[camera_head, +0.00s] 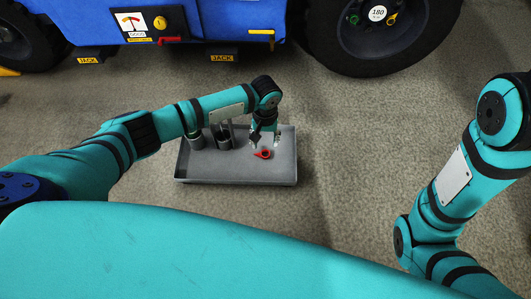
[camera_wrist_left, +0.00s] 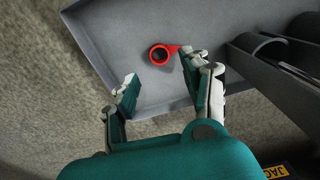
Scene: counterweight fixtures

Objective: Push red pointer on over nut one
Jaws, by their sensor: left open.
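The red pointer (camera_head: 263,154) is a small ring with a pointed tab, lying on the floor of the grey tray (camera_head: 235,176) near its right end. My left gripper (camera_head: 264,145) reaches down into the tray beside it. In the left wrist view the fingers of my left gripper (camera_wrist_left: 160,78) are apart and empty, with the red pointer (camera_wrist_left: 160,55) just beyond the fingertips, its tab toward the right finger. The wheel (camera_head: 378,30) at top right bears a yellow and a green piece around a hub marked 180. I cannot tell which nut is nut one. My right gripper is out of frame.
Dark cylindrical holders (camera_head: 223,138) stand in the left part of the tray. The blue vehicle (camera_head: 240,15) spans the back, with a jack (camera_head: 222,57) below it. My right arm occupies the right edge.

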